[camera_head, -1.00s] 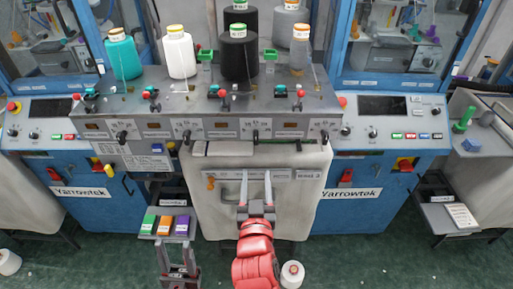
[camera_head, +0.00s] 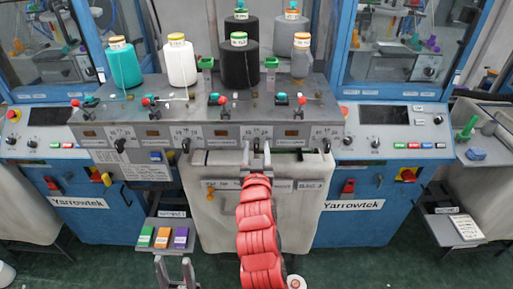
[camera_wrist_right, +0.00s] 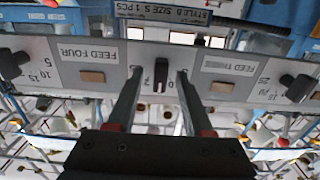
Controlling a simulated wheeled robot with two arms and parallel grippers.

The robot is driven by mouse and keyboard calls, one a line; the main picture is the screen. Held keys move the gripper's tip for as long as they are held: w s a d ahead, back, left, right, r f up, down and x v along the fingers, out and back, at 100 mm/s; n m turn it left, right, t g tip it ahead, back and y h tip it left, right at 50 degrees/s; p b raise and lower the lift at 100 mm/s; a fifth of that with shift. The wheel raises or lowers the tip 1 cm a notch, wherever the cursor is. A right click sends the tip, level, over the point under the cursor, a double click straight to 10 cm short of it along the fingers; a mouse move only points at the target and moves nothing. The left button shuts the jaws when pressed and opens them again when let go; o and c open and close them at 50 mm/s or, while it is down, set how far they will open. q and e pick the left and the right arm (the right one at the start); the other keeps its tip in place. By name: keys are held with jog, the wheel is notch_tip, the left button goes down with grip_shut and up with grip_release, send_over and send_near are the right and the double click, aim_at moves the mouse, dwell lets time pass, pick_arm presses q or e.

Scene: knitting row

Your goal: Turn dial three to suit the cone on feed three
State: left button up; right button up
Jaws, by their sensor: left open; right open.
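Dial three (camera_head: 257,144) is a dark knob on the grey feed panel, in the third position from the left. It also shows in the right wrist view (camera_wrist_right: 162,72), pointing roughly up and down there. The upside-down FEED THREE label (camera_wrist_right: 232,65) is beside it. My right gripper (camera_head: 257,149) is open, with one finger on each side of the knob and visible gaps. The third front cone (camera_head: 239,65) is black, with a green-ringed white label too small to read.
Neighbouring dials stand at left (camera_head: 186,145) and right (camera_head: 327,145) on the panel. Teal (camera_head: 122,65), white (camera_head: 180,62) and grey (camera_head: 300,62) cones stand above.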

grip_shut()
dwell(0.3)
jog(key=shift+f+b, duration=0.15)
jog(key=shift+b, duration=0.5)
jog(key=m+b, duration=0.3)
jog(key=b, duration=0.2)
jog(key=m+b, duration=0.2)
jog(key=b, duration=0.4)
jog(key=shift+d+f+m, duration=0.1)
jog(key=shift+f+m, duration=0.1)
jog(key=shift+m, duration=0.2)
jog(key=shift+r+m+b, duration=0.25)
jog(key=shift+m+b, duration=0.85)
jog(key=shift+b, duration=0.25)
